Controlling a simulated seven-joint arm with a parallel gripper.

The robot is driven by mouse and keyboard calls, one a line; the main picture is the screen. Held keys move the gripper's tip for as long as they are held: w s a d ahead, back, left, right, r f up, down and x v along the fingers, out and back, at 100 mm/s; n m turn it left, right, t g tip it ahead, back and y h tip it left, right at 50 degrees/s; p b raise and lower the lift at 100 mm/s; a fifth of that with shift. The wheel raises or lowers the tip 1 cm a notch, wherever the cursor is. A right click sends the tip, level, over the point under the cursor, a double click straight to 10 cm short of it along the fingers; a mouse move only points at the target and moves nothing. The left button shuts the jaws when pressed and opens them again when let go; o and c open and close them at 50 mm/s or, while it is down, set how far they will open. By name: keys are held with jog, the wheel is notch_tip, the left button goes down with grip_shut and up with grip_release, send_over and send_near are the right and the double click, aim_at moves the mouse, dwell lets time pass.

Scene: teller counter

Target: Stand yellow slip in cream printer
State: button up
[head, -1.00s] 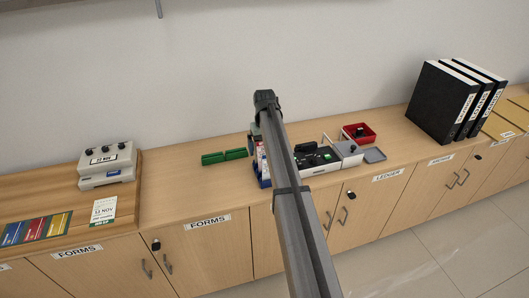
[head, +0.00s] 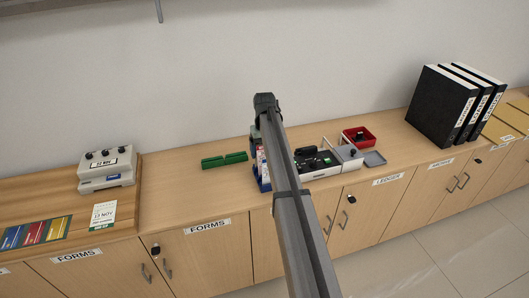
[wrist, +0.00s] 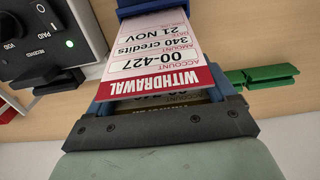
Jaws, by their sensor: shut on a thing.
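My gripper (wrist: 168,105) is shut across a tan-yellow printed slip (wrist: 190,97), which I take as the yellow slip. Only a narrow, shaded band of it shows between the jaws, behind a white withdrawal slip (wrist: 155,45) with a red header. The white slip stands by the blue rack (wrist: 140,9), which also shows in the head view (head: 265,184). In the head view my arm covers the gripper and part of the rack. A cream machine (head: 107,172) with black knobs and a date label stands far left; I take it as the cream printer.
A white machine with a black top (head: 318,163) stands close right of the rack, and its panel (wrist: 50,40) is near in the wrist view. Green blocks (head: 224,160) lie left of the rack. A red tray (head: 360,137) and black binders (head: 440,105) stand right. Counter between green blocks and cream machine is clear.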

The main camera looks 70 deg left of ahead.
notch_tip(320, 180, up, 8)
jog(key=shift+f, duration=0.2)
jog(key=w+a+r, duration=0.1)
jog(key=w+r, duration=0.1)
jog(key=w, duration=1.6)
jog(key=shift+w, duration=0.25)
jog(key=shift+f, duration=1.8)
jog(key=shift+f, duration=0.2)
jog(key=shift+f, duration=0.35)
jog(key=shift+f, duration=0.35)
